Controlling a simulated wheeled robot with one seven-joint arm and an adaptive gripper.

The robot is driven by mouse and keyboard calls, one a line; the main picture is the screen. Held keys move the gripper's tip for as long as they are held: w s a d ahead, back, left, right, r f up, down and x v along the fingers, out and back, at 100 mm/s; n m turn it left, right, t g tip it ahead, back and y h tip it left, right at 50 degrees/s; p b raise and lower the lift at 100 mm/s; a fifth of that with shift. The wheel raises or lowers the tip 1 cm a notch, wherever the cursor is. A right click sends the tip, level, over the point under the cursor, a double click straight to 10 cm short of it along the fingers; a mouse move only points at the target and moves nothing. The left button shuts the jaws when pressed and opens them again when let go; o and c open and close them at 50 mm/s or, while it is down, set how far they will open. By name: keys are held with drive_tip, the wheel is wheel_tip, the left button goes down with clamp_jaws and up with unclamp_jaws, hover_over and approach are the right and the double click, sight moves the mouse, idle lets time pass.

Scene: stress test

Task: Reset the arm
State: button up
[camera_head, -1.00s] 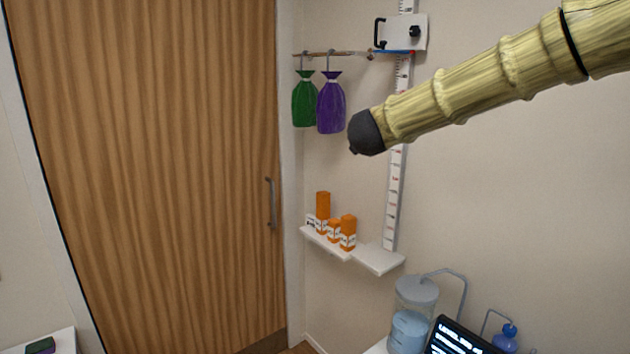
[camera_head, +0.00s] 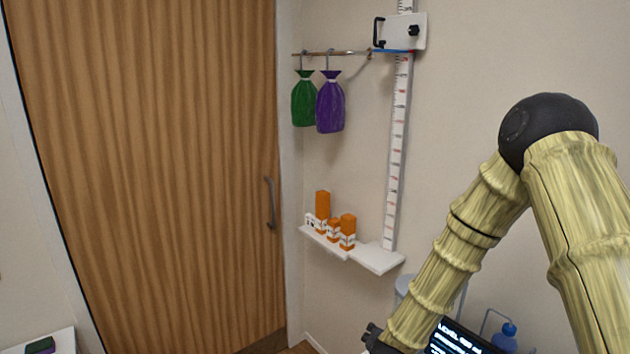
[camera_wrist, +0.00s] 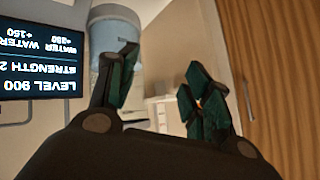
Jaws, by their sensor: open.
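My arm (camera_head: 450,255), yellow and bamboo-like with a dark elbow, is bent at the right of the head view. Its forearm slopes down to the left. My gripper (camera_head: 374,338) shows only in part at the bottom edge there. In the wrist view my gripper (camera_wrist: 162,72) has its two dark green-tipped fingers spread apart, with nothing between them. That view is upside down.
A display screen (camera_head: 462,340) and a clear water container (camera_head: 402,284) are close to my forearm, which partly hides them. A blue bottle (camera_head: 506,336) stands right of the screen. A wall shelf (camera_head: 376,258) holds orange boxes (camera_head: 347,231). The wooden door (camera_head: 150,180) is left.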

drive_tip(key=s+d+f+n+g+y, duration=0.1)
drive_tip(key=s+f+n+g, duration=0.1)
drive_tip(key=s+f, duration=0.7)
drive_tip(key=s+d+f+n+g, duration=0.1)
drive_tip(key=s+f+g, duration=0.2)
drive_tip(key=s+f, duration=0.6)
drive_tip(key=s+d+f+n+g, duration=0.2)
drive_tip(key=s, duration=1.1)
drive_tip(key=s+d+f+n+g, duration=0.1)
drive_tip(key=s+f+g, duration=0.15)
drive_tip(key=s, duration=0.95)
wheel_tip(320, 180, down, 9)
drive_tip(key=b, duration=0.9)
drive_tip(key=shift+s, duration=0.35)
